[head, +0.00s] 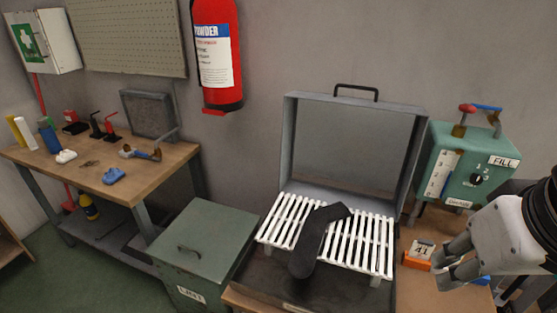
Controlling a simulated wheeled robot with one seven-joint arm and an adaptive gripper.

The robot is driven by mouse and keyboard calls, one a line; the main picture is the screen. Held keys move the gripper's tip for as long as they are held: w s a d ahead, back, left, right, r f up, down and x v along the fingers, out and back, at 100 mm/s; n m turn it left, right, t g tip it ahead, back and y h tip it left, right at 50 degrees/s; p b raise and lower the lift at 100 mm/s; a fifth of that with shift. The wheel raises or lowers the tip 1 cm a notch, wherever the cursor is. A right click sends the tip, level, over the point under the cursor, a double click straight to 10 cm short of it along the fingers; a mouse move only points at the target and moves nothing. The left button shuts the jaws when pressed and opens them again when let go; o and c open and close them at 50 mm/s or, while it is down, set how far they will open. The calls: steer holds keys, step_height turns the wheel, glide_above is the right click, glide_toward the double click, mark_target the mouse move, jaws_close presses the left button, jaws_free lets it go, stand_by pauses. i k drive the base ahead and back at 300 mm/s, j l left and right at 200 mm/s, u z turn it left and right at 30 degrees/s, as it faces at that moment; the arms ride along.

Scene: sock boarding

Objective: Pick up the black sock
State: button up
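The black sock (313,240) lies flat across the white slatted rack in front of the open grey case. Its upper end bends to the right and its lower end hangs over the front side of the rack. My gripper (445,270) is at the right edge, to the right of the rack and well apart from the sock. Its fingers look spread, with nothing held between them.
The white rack (373,248) sits before the raised case lid (355,140). A teal machine (470,165) and an orange box marked 41 (418,254) are near my gripper. A green bin (205,240) and a cluttered wooden workbench (85,195) stand left.

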mark_target(302, 262)
steer(key=u, duration=0.3)
steer(key=k+l+u, duration=0.1)
steer(key=l, duration=0.3)
steer(key=k+l, duration=0.2)
steer(key=l, duration=0.2)
steer(key=k+l+u, duration=0.15)
steer(key=l, duration=0.3)
steer(key=k+l+u, duration=0.1)
steer(key=l, duration=0.25)
steer(key=k+l+u, duration=0.1)
steer(key=k+l, duration=0.15)
steer(key=l, duration=0.15)
